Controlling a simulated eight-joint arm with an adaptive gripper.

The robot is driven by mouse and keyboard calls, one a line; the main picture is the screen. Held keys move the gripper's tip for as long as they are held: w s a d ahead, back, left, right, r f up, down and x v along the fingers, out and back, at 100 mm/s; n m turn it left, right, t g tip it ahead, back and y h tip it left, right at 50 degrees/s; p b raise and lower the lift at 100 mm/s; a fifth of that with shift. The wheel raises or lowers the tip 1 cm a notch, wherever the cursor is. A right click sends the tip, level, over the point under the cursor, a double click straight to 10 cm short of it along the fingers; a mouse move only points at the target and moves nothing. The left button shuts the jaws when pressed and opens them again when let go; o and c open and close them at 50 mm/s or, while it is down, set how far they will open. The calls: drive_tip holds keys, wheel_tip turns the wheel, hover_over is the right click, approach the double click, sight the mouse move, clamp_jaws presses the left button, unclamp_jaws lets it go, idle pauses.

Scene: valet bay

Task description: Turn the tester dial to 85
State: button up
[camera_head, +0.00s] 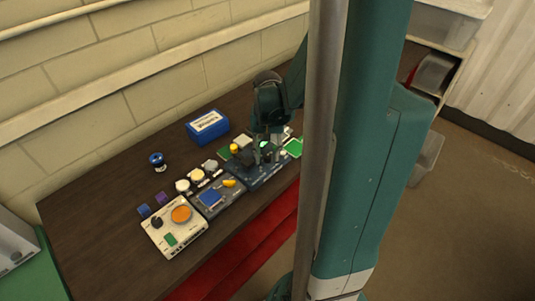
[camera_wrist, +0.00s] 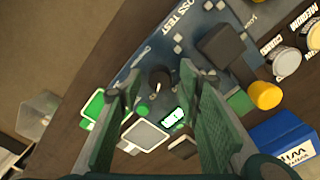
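The dark blue tester panel (camera_wrist: 128,92), lettered "GLOSS TEST", lies below my gripper (camera_wrist: 158,90) in the wrist view. Its black dial (camera_wrist: 160,79) shows between my two green fingertips, with a gap on both sides. The fingers are apart and hold nothing. I cannot tell how far above the dial they are. A lit green display (camera_wrist: 173,117) and a round green button (camera_wrist: 142,111) are beside the dial; the display's reading is not legible. In the head view the panel (camera_head: 270,174) is at the table's right, and my gripper (camera_head: 266,146) partly hides it.
A black block (camera_wrist: 220,45) and a yellow knob (camera_wrist: 264,95) stand close by. A blue box (camera_head: 207,126) is behind at the wall. A cream unit (camera_head: 160,240) with an orange disc and a tray (camera_head: 226,195) lie left. The table's left back is mostly clear.

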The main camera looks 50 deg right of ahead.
sight(267, 156)
drive_tip(key=shift+r, duration=0.2)
wheel_tip(267, 156, up, 12)
drive_tip(key=shift+f, duration=0.2)
idle(0.7)
drive_tip(key=shift+a, duration=0.1)
idle(0.4)
drive_tip(key=s+a+r+n+t, duration=0.1)
drive_tip(key=a+r+n+t, duration=0.1)
drive_tip(key=a, duration=0.8)
drive_tip(key=s+a+r+n+t, duration=0.1)
drive_tip(key=a+n, duration=0.3)
drive_tip(key=a, duration=0.6)
drive_tip(key=s+a+r+n+t+b, duration=0.1)
drive_tip(key=a+r+n+t, duration=0.2)
drive_tip(key=a, duration=0.7)
drive_tip(key=shift+r+n+t, duration=0.3)
drive_tip(key=shift+n+t, duration=0.1)
drive_tip(key=shift+t, duration=0.2)
